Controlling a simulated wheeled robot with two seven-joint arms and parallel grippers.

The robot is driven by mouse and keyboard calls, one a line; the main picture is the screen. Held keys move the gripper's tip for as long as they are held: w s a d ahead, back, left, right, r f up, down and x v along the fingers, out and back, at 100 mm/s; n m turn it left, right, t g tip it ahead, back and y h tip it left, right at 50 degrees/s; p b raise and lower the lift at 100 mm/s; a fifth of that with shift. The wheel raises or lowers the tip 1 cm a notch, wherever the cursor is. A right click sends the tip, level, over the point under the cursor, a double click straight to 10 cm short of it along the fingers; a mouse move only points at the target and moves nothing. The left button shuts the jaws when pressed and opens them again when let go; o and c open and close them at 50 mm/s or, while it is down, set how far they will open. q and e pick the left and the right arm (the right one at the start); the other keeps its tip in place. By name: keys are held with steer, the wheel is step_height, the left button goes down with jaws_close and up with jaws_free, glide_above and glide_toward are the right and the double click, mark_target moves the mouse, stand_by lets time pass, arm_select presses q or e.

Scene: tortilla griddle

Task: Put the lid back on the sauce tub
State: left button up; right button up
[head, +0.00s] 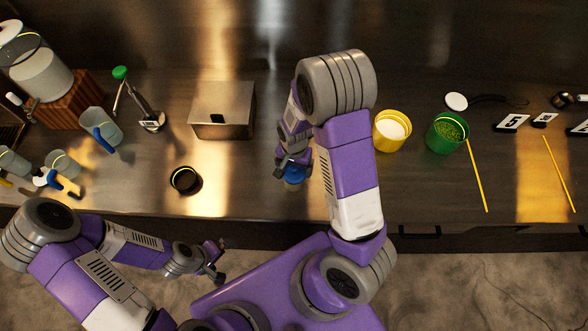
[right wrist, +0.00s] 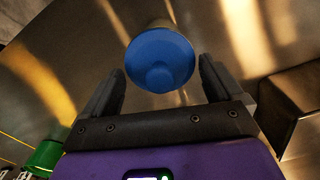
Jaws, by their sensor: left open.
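A blue round piece with a raised round middle, which looks like a lid, shows in the right wrist view (right wrist: 160,70) with a pale part behind it. In the head view only a bit of the blue piece (head: 293,174) shows below my right gripper (head: 291,164). The right gripper's fingers (right wrist: 160,75) stand wide on either side of it, with gaps visible. I cannot tell whether the blue piece sits on a tub. A small dark round tub (head: 186,180) stands on the counter left of it. My left gripper (head: 216,263) is open and empty, in front of the counter edge.
A metal box (head: 222,110) stands behind the dark tub. A yellow tub (head: 391,130) and a green tub (head: 447,132) stand to the right, with yellow sticks (head: 477,176) and number cards (head: 512,123) beyond. Cups and a jar crowd the left. My right arm hides the middle.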

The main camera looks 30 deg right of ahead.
steer(key=c, duration=0.9)
steer(key=shift+c, duration=0.2)
steer(key=shift+r, duration=0.15)
steer(key=c, duration=0.6)
step_height(320, 180, up, 10)
steer(key=shift+f+p, duration=0.15)
steer(key=shift+p, duration=0.3)
jaws_close()
